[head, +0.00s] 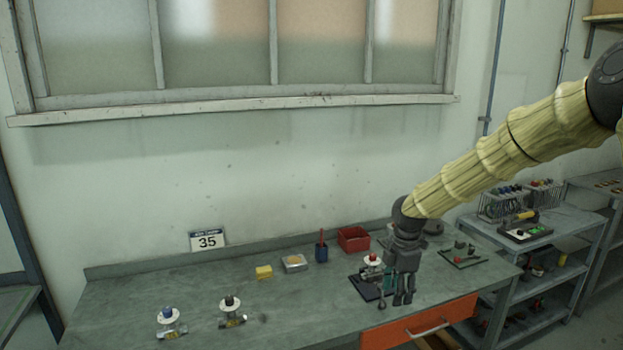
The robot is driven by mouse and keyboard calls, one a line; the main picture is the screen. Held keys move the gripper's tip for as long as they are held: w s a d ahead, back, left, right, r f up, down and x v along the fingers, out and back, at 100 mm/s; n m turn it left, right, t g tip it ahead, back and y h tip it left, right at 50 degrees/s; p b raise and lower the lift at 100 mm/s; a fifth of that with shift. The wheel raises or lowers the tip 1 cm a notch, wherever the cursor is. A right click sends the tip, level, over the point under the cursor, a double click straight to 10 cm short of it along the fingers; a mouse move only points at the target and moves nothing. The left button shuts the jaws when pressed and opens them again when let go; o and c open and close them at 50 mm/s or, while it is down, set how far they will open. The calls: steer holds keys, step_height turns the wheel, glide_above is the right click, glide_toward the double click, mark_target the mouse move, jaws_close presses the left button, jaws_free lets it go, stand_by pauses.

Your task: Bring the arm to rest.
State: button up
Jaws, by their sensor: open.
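My arm reaches in from the upper right, and my gripper (403,299) points down over the right part of the grey workbench (290,310). Its fingers are slightly apart with nothing seen between them. Just left of it, a valve with a red knob and white disc (372,262) stands by a dark plate (366,287); my gripper partly hides that area. A valve with a blue knob (170,321) and one with a black knob (231,311) stand at the bench's front left. I cannot tell whether the gripper touches anything.
A yellow block (264,272), a small tray (294,263), a blue cup (322,252) and a red bin (353,239) line the back. An orange drawer (420,323) is at the front. A shelf cart (545,240) stands right. The bench's middle is mostly clear.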

step_height(320, 180, down, 10)
steer(key=a+m, duration=0.2)
steer(key=s+a+f+m+g+y+b, duration=0.15)
steer(key=s+f+m, duration=0.25)
steer(key=s+f, duration=0.5)
steer(key=s+a+f+m+t+b, duration=0.1)
steer(key=s+a+f+m+b, duration=0.15)
steer(key=s+f, duration=0.75)
steer(key=s+d+f+m, duration=0.2)
steer(key=s+f+m, duration=0.2)
steer(key=s, duration=0.4)
steer(key=s+d+f+m+h+b, duration=0.1)
steer(key=s+f+m, duration=0.3)
steer(key=s, duration=0.5)
steer(key=s+d+f+m+h+b, duration=0.1)
steer(key=s+d+f+m, duration=0.2)
steer(key=s+f, duration=0.3)
steer(key=s+m, duration=0.1)
steer(key=s, duration=0.2)
steer(key=shift+s, duration=0.2)
steer(key=shift+d+m, duration=0.1)
steer(key=shift+m, duration=0.15)
steer(key=shift+c, duration=1.3)
